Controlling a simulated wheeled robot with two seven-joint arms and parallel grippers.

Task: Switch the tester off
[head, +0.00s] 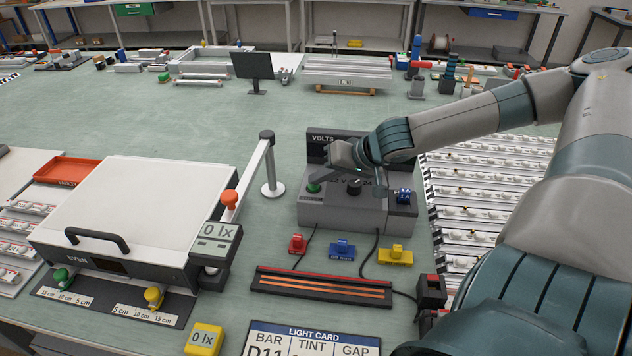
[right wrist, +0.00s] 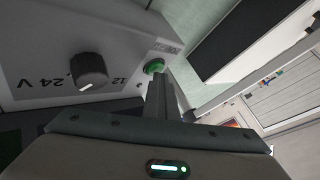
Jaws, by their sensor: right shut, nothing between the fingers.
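The tester (head: 340,212) is a grey box with a dark back panel marked VOLTS, standing in the middle of the bench. A green button (head: 314,187) sits at the left of its sloping face; it also shows in the right wrist view (right wrist: 154,66). A black knob (head: 354,187) with a white mark is right of the button. My right gripper (head: 323,172) is shut and empty, its fingertips right at the green button; I cannot tell whether they touch it. The gripper hides much of the display. My left gripper is not in view.
A blue part (head: 403,195) sits at the tester's right end. Red (head: 298,244), blue (head: 342,249) and yellow (head: 395,255) plugs lie in front. A white-lidded box (head: 140,205) is left, a post (head: 270,165) behind.

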